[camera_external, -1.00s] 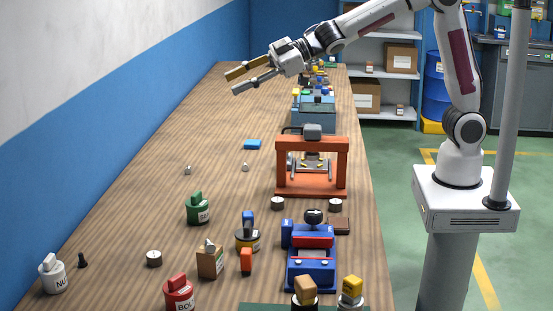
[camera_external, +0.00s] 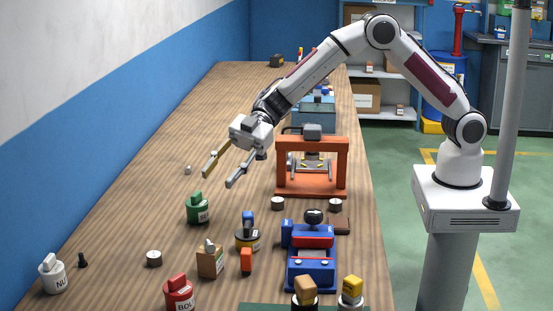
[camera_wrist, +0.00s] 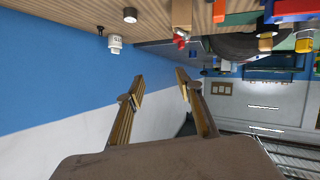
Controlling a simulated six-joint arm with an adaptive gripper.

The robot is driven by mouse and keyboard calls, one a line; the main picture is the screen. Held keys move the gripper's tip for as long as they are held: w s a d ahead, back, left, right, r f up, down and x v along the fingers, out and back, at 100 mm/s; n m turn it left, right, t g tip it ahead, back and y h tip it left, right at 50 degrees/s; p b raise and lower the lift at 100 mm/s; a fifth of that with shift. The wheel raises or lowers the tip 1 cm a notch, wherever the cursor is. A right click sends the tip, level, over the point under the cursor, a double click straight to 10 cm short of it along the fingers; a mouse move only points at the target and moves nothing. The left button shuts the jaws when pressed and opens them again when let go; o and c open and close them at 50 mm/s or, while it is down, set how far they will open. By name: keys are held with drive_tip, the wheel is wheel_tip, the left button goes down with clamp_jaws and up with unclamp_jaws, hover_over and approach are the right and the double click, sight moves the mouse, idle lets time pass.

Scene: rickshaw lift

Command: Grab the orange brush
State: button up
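A small upright orange piece (camera_external: 246,261) stands on the wooden table near the front; it may be the orange brush, but it is too small to tell for sure. My gripper (camera_external: 218,181) is open and empty, its two fingers well apart, above the table behind and to the left of the orange piece. In the wrist view my gripper (camera_wrist: 160,78) also shows open, with nothing between the fingers.
A brown box (camera_external: 210,262), a green pot (camera_external: 197,213) and a yellow-black pot (camera_external: 247,242) stand near the orange piece. A blue fixture (camera_external: 311,270) and an orange frame (camera_external: 312,193) are to the right.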

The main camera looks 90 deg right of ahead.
sight(246, 249)
drive_tip(key=s+a+f+n+g, duration=0.1)
drive_tip(key=s+f+g, duration=0.1)
drive_tip(key=f, duration=0.1)
drive_tip(key=s+a+f+g, duration=0.2)
drive_tip(key=s+f, duration=0.1)
drive_tip(key=f, duration=0.1)
drive_tip(key=s+a+f+n+g+y, duration=0.1)
drive_tip(key=s+a+f+g, duration=0.1)
drive_tip(key=f, duration=0.1)
drive_tip(key=shift+s+f+n, duration=0.15)
drive_tip(key=shift+s+n, duration=0.1)
drive_tip(key=shift+n, duration=0.05)
drive_tip(key=shift+a, duration=0.1)
drive_tip(key=shift+x, duration=1.25)
drive_tip(key=shift+w+r+x, duration=0.1)
drive_tip(key=shift+r+x, duration=0.05)
drive_tip(key=shift+x, duration=1.1)
drive_tip(key=shift+w+r+x, duration=0.15)
drive_tip(key=shift+x, duration=1.15)
drive_tip(key=shift+a, duration=0.15)
clamp_jaws()
